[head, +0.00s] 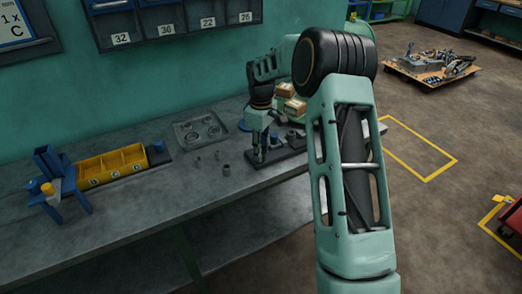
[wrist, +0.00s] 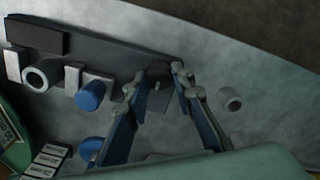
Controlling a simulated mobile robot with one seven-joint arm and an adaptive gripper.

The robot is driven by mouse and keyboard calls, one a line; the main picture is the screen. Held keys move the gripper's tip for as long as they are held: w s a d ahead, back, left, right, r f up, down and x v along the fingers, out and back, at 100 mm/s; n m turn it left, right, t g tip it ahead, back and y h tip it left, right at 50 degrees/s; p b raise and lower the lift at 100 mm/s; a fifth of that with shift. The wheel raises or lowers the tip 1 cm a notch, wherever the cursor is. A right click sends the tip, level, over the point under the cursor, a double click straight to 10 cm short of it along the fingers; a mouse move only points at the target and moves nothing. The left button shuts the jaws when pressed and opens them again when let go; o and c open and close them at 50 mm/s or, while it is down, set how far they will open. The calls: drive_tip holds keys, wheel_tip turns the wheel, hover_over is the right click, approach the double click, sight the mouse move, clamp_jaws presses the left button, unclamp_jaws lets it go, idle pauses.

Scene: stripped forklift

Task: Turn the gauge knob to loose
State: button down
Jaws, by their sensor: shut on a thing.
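A dark gauge plate (head: 262,178) lies on the bench below my gripper (head: 259,157). The wrist view shows the plate (wrist: 118,52) with a blue cylinder (wrist: 91,95), a grey ring (wrist: 42,75) and pale blocks along it. My gripper (wrist: 160,75) is at the plate's end, its fingertips on either side of a small grey part that I take for the gauge knob (wrist: 157,86). The gripper is shut on it. The fingers hide part of the knob, and I cannot read its setting.
A loose grey ring (wrist: 230,98) stands beside the right finger. On the bench are a grey tray with rings (head: 203,133), yellow bins (head: 112,165), a blue fixture (head: 60,185) and cardboard boxes (head: 294,107) behind my arm. The bench front is clear.

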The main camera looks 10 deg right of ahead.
drive_tip(key=shift+n, duration=0.3)
drive_tip(key=c, duration=1.7)
unclamp_jaws()
drive_tip(key=shift+o, duration=0.2)
drive_tip(key=shift+r, duration=0.1)
wheel_tip(320, 180, up, 12)
drive_tip(key=shift+a, duration=0.1)
